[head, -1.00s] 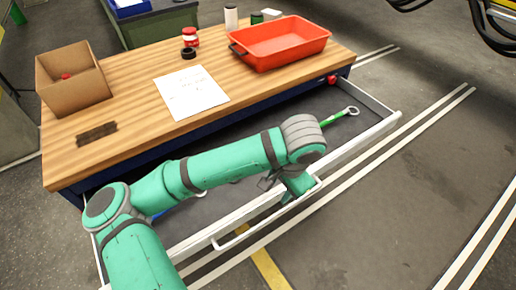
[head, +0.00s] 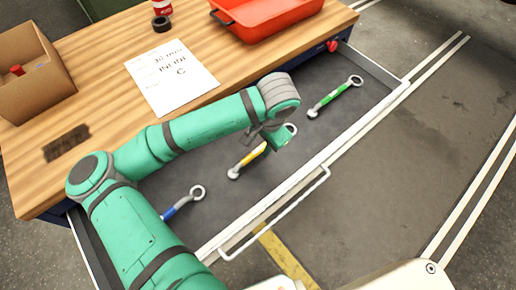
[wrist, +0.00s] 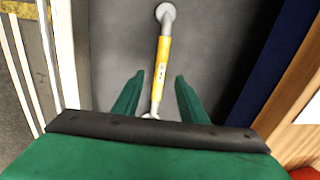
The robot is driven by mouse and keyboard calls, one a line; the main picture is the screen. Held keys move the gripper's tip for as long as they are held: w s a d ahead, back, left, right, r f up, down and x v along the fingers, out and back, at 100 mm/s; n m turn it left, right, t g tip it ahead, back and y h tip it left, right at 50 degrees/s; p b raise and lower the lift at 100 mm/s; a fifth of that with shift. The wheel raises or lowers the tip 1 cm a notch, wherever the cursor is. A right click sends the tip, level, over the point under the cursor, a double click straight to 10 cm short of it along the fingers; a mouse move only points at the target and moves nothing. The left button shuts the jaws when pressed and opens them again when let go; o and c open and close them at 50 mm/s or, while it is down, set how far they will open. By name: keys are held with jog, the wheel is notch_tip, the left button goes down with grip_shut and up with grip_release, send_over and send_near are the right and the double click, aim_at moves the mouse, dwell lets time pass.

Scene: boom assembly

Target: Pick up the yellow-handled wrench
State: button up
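The yellow-handled wrench (head: 250,157) lies in the open drawer, between a green-handled wrench (head: 336,96) and a blue-handled wrench (head: 183,202). My gripper (head: 270,146) is over its upper right end in the head view and partly hides it. In the wrist view the yellow-handled wrench (wrist: 161,62) runs lengthwise between the two green fingers of my gripper (wrist: 155,92), with its near end by the gripper's dark edge. The fingers are apart and do not touch the handle. I cannot tell the exact height above the wrench.
The drawer (head: 312,166) has a pale front wall and a handle bar on the outside. The wooden workbench (head: 110,92) stands behind it, with a red tray (head: 265,22), a paper sheet (head: 172,76) and a cardboard box (head: 38,72). The drawer floor around the wrenches is clear.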

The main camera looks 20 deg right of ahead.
aim_at(257, 151)
jog(key=shift+w+f, duration=0.25)
jog(key=shift+f, duration=0.3)
jog(key=shift+w+a+f, duration=0.15)
jog(key=shift+f, duration=1.05)
jog(key=shift+w+a+f, duration=0.15)
jog(key=shift+f, duration=1)
jog(key=shift+d, duration=0.1)
grip_shut()
